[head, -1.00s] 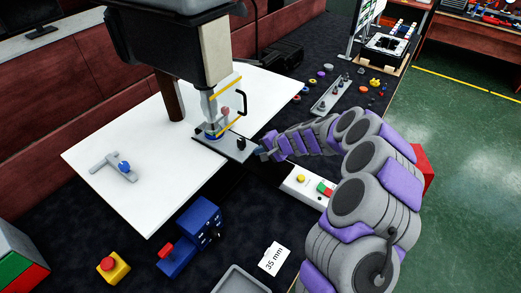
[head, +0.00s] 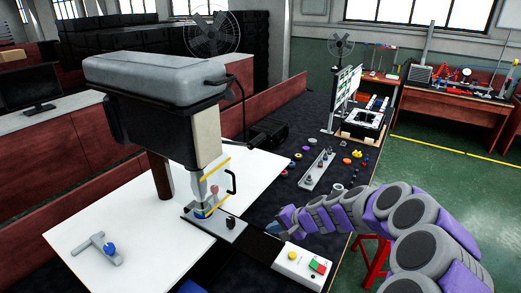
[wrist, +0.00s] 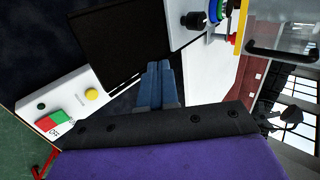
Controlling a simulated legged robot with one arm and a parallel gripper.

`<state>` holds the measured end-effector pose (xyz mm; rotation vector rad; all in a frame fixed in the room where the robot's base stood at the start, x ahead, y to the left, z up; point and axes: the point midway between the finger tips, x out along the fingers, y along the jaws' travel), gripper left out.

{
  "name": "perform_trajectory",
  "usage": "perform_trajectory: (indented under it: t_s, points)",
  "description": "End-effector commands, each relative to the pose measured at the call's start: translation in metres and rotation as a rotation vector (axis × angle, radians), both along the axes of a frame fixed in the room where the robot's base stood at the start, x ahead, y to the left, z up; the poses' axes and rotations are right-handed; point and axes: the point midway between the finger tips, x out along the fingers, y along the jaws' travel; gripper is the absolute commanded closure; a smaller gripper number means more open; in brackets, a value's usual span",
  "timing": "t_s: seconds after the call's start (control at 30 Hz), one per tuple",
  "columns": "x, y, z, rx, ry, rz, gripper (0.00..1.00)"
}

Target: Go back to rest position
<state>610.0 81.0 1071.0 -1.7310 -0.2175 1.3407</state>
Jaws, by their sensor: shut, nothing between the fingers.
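My gripper (wrist: 158,84) shows in the wrist view with its two blue fingers together, holding nothing. In the head view my purple and grey arm comes in from the lower right and curves toward the machine. Its tip (head: 274,228) is above the dark table, close to the machine's base plate (head: 215,227). The gripper touches nothing that I can make out.
The drill-like machine (head: 150,90) stands on a white table board (head: 140,250). A control box (head: 300,266) with yellow, green and red buttons lies right beside my gripper. A rail (head: 319,170) with small parts lies behind.

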Motion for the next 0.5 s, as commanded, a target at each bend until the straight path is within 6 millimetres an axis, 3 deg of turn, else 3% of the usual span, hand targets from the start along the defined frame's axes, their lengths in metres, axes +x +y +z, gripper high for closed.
perform_trajectory:
  t_s: [0.17, 0.3, 0.5]
  points:
    - [-0.028, 0.021, 0.033, -0.019, -0.019, 0.105, 1.00]
    - [-0.080, 0.046, 0.067, -0.071, -0.022, 0.258, 1.00]
    - [-0.161, 0.057, 0.096, -0.193, 0.001, 0.444, 1.00]
